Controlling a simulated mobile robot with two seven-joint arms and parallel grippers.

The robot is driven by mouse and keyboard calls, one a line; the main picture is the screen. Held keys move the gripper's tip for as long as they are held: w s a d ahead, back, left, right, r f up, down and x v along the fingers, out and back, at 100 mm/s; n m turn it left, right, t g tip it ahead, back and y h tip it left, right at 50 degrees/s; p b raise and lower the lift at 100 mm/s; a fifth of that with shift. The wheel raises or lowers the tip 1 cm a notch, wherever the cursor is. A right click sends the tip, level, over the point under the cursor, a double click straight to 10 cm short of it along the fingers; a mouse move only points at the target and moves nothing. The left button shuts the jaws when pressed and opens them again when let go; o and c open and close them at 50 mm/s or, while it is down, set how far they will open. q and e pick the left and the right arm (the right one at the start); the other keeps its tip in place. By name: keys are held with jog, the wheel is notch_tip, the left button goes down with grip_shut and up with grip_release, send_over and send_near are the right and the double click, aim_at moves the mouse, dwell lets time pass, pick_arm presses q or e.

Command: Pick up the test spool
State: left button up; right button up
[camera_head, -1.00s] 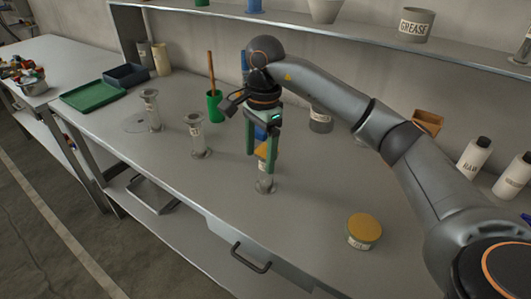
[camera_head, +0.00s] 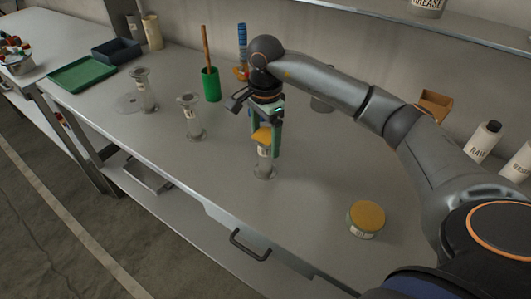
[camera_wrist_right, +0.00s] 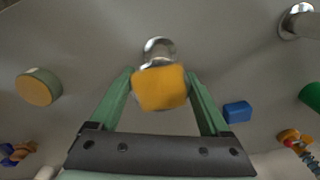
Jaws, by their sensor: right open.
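A small flanged metal spool (camera_head: 264,172) with a white label stands upright on the bench under my right gripper. An orange block-like top (camera_head: 261,136) sits at its upper end. The label is too small to read, so I cannot tell whether this is the test spool. My right gripper (camera_head: 265,147) points down, open, with its green fingers on either side of the spool's upper part. In the right wrist view the orange top (camera_wrist_right: 160,88) lies between the fingers (camera_wrist_right: 160,75), with the silver flange (camera_wrist_right: 158,48) beyond. Contact cannot be told. My left gripper is not in view.
Two similar spools stand left on the bench, one nearer (camera_head: 190,118) and one farther (camera_head: 145,92). A green cup (camera_head: 210,85) is behind them. An orange-lidded jar (camera_head: 366,218) stands to the right. Bench surface between jar and spool is clear.

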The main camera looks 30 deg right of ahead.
aim_at(265, 153)
notch_tip(265, 153, down, 5)
jog(key=shift+f, duration=0.1)
jog(key=c, duration=1.2)
jog(key=shift+o, duration=0.2)
